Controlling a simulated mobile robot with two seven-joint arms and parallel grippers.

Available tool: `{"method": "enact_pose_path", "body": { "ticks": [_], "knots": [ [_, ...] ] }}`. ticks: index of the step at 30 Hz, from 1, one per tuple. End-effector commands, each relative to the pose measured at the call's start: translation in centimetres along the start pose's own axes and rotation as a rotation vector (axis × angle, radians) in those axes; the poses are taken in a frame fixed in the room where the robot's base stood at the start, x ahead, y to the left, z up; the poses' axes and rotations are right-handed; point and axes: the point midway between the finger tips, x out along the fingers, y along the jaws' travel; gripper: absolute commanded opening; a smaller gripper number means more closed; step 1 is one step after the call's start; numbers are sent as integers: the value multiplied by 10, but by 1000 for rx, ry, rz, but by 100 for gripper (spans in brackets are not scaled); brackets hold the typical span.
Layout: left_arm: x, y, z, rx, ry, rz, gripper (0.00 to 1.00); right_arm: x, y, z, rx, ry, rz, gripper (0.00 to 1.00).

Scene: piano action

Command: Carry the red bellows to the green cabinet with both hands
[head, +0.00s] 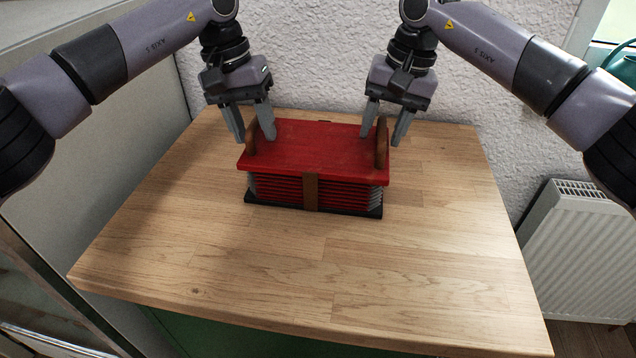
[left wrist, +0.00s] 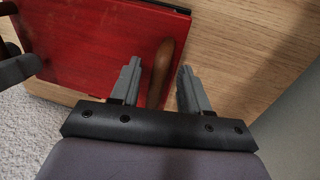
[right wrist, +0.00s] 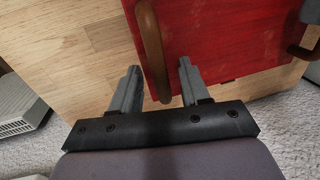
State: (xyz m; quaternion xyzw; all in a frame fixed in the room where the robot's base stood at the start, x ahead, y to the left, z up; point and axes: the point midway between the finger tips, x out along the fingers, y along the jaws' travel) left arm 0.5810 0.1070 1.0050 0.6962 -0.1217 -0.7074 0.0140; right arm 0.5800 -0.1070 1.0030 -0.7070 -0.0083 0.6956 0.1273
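The red bellows (head: 310,150) stands on a wooden top (head: 330,265), its folded sides under a flat red lid. A brown handle stands at each end of the lid. My left gripper (head: 254,138) is open with its fingers on either side of the left handle (left wrist: 162,68), gaps showing. My right gripper (head: 382,139) is open with its fingers on either side of the right handle (right wrist: 152,45), apart from it. A green panel (head: 240,340) shows below the top's front edge; I cannot tell whether it is the green cabinet.
A textured white wall (head: 320,60) stands close behind the top. A white radiator (head: 580,245) is at the right and a grey panel (head: 110,140) at the left. The wooden top is clear in front of and beside the bellows.

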Motion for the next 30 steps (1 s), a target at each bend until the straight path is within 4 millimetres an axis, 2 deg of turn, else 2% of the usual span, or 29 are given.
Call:
{"method": "enact_pose_path", "body": {
  "ticks": [5, 8, 21, 30],
  "knots": [
    [-2, 2, 0, 3, 1, 2, 46, 0, -1, 0, -2, 0, -2, 46],
    [-10, 2, 0, 2, 2, 2, 46, 0, -2, 1, -3, 0, -3, 46],
    [-99, 1, 0, 0, 3, 1, 46, 0, -2, 1, -4, 0, -4, 46],
    [-119, 0, 0, 1, 0, 0, 46, 0, -2, 1, -4, 0, -4, 46]
  ]
}}
